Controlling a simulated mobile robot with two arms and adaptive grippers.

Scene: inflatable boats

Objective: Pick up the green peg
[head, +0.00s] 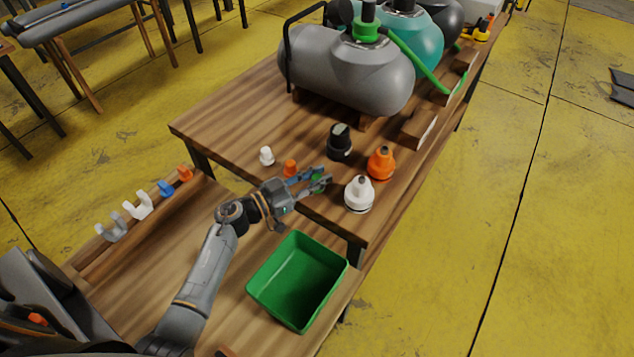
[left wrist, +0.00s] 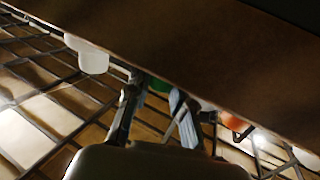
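The green peg (head: 318,184) stands on the wooden table near its front edge, partly hidden by my left gripper (head: 322,179). The gripper reaches in from the left with its fingers spread, one on either side of the peg. In the left wrist view a bit of green (left wrist: 157,84) shows between the two fingers (left wrist: 155,100). Whether the fingers touch the peg I cannot tell. My right gripper is not in view.
An orange peg (head: 290,167) and a white peg (head: 266,156) stand left of the gripper, with something blue partly hidden beside it. White (head: 359,194), orange (head: 381,162) and black (head: 340,142) caps stand to the right. A green bin (head: 262,291) sits in front, lower down.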

